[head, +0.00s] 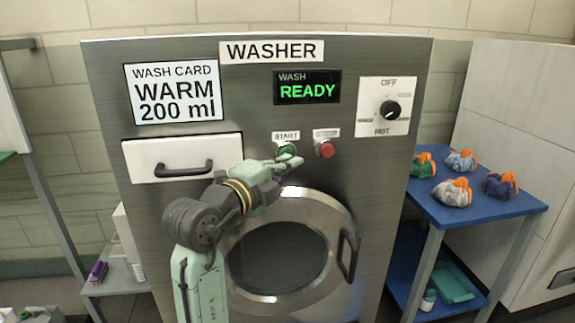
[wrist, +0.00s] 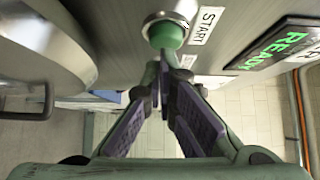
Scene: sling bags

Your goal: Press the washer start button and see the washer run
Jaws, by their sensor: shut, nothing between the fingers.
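The washer (head: 380,185) is a grey metal cabinet with a round door that looks closed. Its display (head: 307,88) reads WASH READY in green. The green start button (head: 286,148) sits under a START label, and it also shows in the wrist view (wrist: 166,36). My gripper (head: 290,160) is shut and empty. In the wrist view its fingertips (wrist: 168,58) are right at the lower edge of the button; I cannot tell whether they touch it. In the head view the fingers partly cover the button.
A red button (head: 325,150) is just right of the start button. A dial (head: 390,110) is at upper right, and a drawer with a black handle (head: 183,168) is at left. A blue table (head: 480,215) with several small bags stands at right.

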